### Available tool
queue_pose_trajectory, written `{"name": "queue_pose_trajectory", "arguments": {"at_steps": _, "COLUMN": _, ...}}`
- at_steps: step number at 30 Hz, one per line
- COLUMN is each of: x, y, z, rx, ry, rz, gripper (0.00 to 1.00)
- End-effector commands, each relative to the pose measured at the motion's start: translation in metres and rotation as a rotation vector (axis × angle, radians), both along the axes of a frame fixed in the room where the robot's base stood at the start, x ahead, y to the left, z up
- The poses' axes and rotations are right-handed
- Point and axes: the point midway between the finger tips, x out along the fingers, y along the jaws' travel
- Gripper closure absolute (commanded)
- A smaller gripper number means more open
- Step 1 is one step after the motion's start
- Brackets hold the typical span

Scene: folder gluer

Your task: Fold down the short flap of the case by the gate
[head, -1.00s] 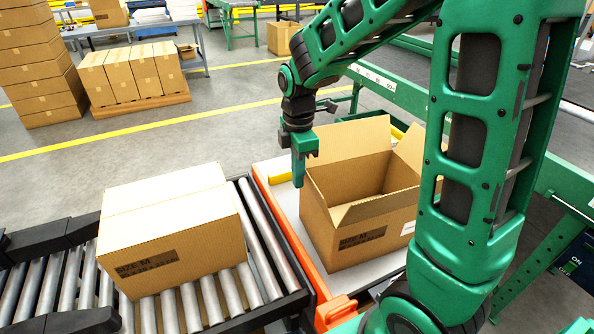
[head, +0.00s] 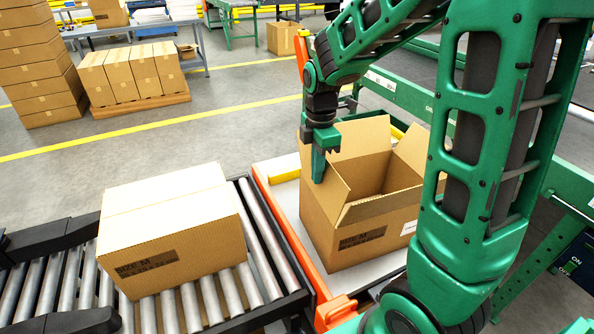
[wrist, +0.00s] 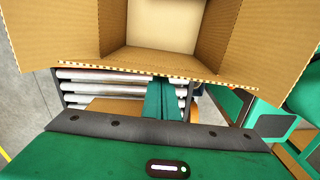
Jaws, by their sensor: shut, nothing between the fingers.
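The open case (head: 345,245) sits upright on the white bed beside the orange rail. Its far flap (head: 362,138) and right flap (head: 411,148) stand up, and its near flap (head: 380,206) slants at the front edge. The left short flap (head: 337,189) is partly covered by my gripper (head: 319,178). My gripper is shut, empty and pointing down at the case's left side; I cannot tell if it touches the flap. In the wrist view, my shut fingers (wrist: 165,97) lie close to a cardboard edge, with the case interior (wrist: 165,25) beyond.
An orange rail (head: 290,240) runs along the left of the bed. A closed case (head: 170,235) lies on the roller conveyor (head: 262,238) at left. Green machine frames (head: 400,90) stand behind. Open floor (head: 120,165) lies farther back, with stacked cartons (head: 38,70) at the far left.

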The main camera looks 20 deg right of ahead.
Motion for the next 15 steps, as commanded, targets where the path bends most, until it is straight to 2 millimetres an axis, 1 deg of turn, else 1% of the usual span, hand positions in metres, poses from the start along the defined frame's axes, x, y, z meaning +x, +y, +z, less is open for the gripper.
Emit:
{"name": "queue_pose_trajectory", "arguments": {"at_steps": 3, "x": -0.001, "y": -0.012, "z": -0.001, "rx": 0.0, "ry": 0.0, "rz": -0.003, "gripper": 1.0}}
{"name": "queue_pose_trajectory", "arguments": {"at_steps": 6, "x": -0.002, "y": -0.019, "z": -0.001, "rx": 0.0, "ry": 0.0, "rz": -0.001, "gripper": 1.0}}
{"name": "queue_pose_trajectory", "arguments": {"at_steps": 15, "x": -0.002, "y": -0.021, "z": -0.001, "rx": 0.0, "ry": 0.0, "rz": 0.0, "gripper": 1.0}}
